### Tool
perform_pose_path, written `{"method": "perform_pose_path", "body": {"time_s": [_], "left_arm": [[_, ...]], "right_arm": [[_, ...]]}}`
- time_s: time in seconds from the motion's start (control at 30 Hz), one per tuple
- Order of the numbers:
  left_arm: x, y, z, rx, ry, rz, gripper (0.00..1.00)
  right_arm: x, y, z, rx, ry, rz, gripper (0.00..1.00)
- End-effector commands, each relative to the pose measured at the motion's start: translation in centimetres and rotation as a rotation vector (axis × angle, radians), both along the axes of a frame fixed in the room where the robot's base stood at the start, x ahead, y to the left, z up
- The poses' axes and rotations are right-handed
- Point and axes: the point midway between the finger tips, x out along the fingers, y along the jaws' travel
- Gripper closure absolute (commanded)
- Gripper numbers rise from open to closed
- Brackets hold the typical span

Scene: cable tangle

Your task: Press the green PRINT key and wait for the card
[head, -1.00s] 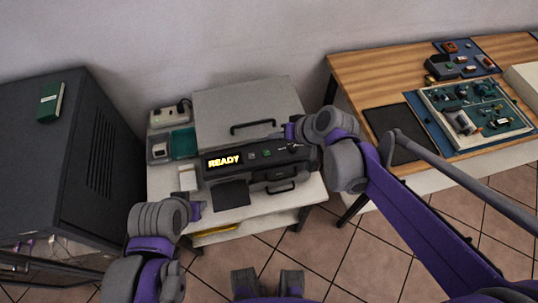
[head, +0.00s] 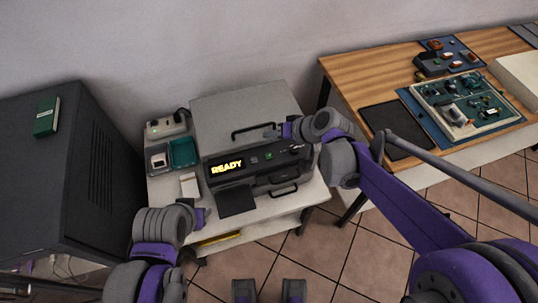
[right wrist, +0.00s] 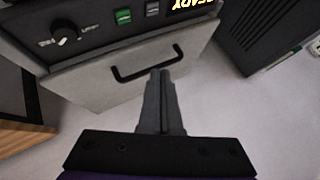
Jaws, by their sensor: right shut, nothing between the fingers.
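The printer (head: 205,185) stands on a small white table, its display (head: 227,167) lit with "READY". The green PRINT key (head: 268,155) is on its dark front panel, beside a grey key; it also shows in the right wrist view (right wrist: 123,16). My right gripper (head: 270,133) is shut and empty, over the grey lid behind the panel. Its fingertips (right wrist: 161,72) show beside the lid's handle in the right wrist view, apart from the green key. My left gripper (head: 203,216) is at the table's front left; its fingers are not clear. I see no card.
A black handle (head: 252,129) stands up from the grey lid (head: 240,105). A dark flat pad (head: 236,201) lies in front of the printer. A dark cabinet (head: 50,190) stands left; a wooden bench (head: 365,75) with a circuit board (head: 465,103) stands right.

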Motion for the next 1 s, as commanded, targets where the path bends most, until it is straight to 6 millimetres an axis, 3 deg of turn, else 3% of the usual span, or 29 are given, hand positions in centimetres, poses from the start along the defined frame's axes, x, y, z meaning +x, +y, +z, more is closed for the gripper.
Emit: {"method": "perform_pose_path", "body": {"time_s": [0.27, 0.63, 1.0], "left_arm": [[-0.5, 0.0, -2.1, 0.000, 0.010, 0.000, 0.57], [-1.2, 0.0, -6.2, 0.000, 0.024, 0.000, 0.57], [-1.3, 0.0, -6.8, 0.000, 0.026, 0.000, 0.57]], "right_arm": [[-0.1, 0.0, -2.6, 0.000, 0.001, 0.000, 1.00], [0.0, 0.0, -7.8, 0.000, 0.001, 0.000, 1.00], [0.0, 0.0, -8.6, 0.000, 0.000, 0.000, 1.00]]}}
